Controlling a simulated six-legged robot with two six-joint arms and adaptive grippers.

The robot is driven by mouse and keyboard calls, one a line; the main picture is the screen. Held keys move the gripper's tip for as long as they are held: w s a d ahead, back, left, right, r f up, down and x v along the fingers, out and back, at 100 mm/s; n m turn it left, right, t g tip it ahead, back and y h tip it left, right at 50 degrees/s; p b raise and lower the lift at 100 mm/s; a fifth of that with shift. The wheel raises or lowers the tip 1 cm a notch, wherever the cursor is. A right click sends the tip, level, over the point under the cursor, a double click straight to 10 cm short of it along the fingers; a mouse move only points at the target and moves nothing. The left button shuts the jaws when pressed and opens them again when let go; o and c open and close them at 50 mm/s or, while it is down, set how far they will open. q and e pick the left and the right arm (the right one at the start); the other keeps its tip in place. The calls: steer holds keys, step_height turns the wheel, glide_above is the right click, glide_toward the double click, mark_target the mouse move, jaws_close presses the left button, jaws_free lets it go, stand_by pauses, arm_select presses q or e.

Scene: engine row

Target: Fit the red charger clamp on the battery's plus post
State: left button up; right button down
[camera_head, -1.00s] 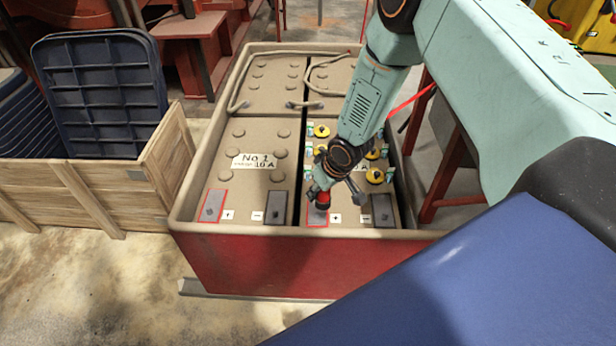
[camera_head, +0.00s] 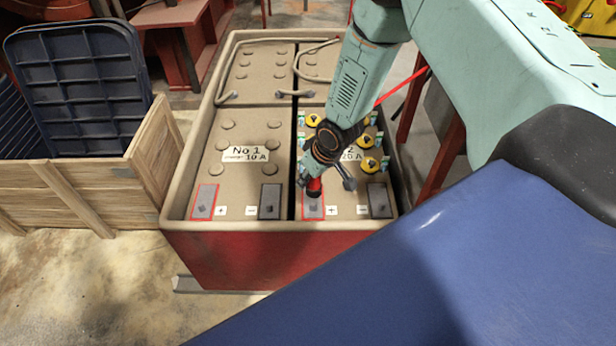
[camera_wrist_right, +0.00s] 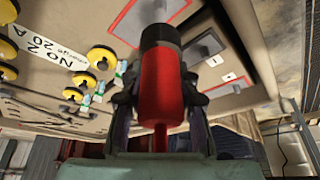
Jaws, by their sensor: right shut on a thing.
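My right gripper (camera_head: 311,182) is shut on the red charger clamp (camera_head: 314,188), a red cylinder with a dark end. In the right wrist view the clamp (camera_wrist_right: 162,88) sits between the fingers, its dark end toward the battery top. It is over or at the red-outlined plus pad (camera_head: 313,209) of battery No 2 (camera_head: 347,212); I cannot tell whether it touches the post. That pad also shows partly behind the clamp in the wrist view (camera_wrist_right: 128,22). Battery No 1 (camera_head: 238,185) has its own red-outlined plus pad (camera_head: 204,203). My left gripper is not in view.
The grey minus pad (camera_head: 379,200) lies right of the clamp. Yellow caps (camera_head: 368,165) stand close behind the gripper. A red cable (camera_head: 403,86) runs beside my arm. The battery box rim (camera_head: 172,190) surrounds the batteries. A wooden crate (camera_head: 70,190) stands left.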

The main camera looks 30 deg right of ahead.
steer(key=shift+f+b, duration=0.15)
steer(key=shift+b, duration=0.25)
step_height(320, 180, down, 2)
steer(key=shift+w+f+b, duration=0.1)
steer(key=shift+f+b, duration=0.05)
steer(key=shift+b, duration=0.75)
steer(key=shift+f+b, duration=2.15)
steer(key=shift+f, duration=0.45)
steer(key=c, duration=0.9)
jaws_free()
steer(key=shift+c, duration=0.2)
steer(key=shift+v, duration=3.75)
